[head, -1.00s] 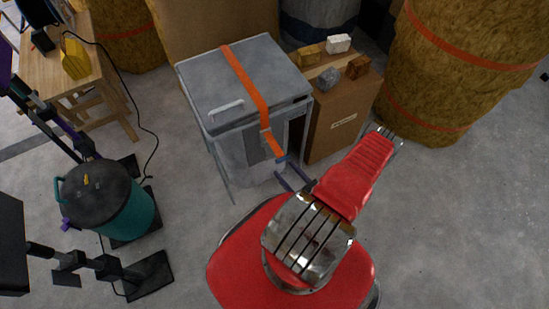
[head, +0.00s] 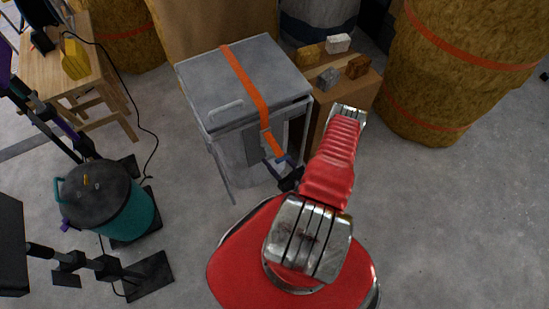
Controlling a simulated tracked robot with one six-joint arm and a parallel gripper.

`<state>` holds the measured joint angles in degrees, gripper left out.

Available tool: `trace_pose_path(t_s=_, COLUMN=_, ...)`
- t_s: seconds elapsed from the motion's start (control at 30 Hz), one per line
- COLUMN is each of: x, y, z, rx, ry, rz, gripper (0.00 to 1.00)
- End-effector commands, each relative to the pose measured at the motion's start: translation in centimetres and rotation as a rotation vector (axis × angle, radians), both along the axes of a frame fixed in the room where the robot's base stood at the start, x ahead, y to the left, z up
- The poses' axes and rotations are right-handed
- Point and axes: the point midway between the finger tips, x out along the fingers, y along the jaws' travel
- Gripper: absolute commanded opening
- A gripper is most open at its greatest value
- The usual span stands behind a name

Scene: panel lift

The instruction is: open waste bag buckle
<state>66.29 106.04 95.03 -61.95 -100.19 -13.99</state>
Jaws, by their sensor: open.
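A grey lidded bin (head: 205,90) stands on the floor with a pale grey bag (head: 235,165) showing in its open front. An orange strap (head: 245,75) runs over the lid and down the front. At its front a small buckle (head: 265,133) is partly visible, with an orange piece (head: 273,146) slanting down and right from it. My gripper (head: 277,162) is small and dark, just below that orange piece. Its jaws are open; whether they touch the orange piece cannot be told. My red arm hides part of the area to the right.
A cardboard box (head: 365,108) with several small blocks on top stands right of the bin. A teal canister (head: 120,205) and a wooden bench (head: 100,95) are at left. The floor between canister and bin is clear.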

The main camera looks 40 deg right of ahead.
Motion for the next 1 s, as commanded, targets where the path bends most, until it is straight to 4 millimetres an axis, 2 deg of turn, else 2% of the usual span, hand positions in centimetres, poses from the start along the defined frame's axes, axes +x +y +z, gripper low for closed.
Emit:
trace_pose_path(t_s=0.43, x=0.69, y=-0.06, z=0.04, rx=-0.001, ry=-0.001, rz=0.0, gripper=0.55)
trace_pose_path(t_s=1.0, x=0.66, y=-0.21, z=0.0, rx=-0.003, ry=0.001, rz=-0.003, gripper=0.15)
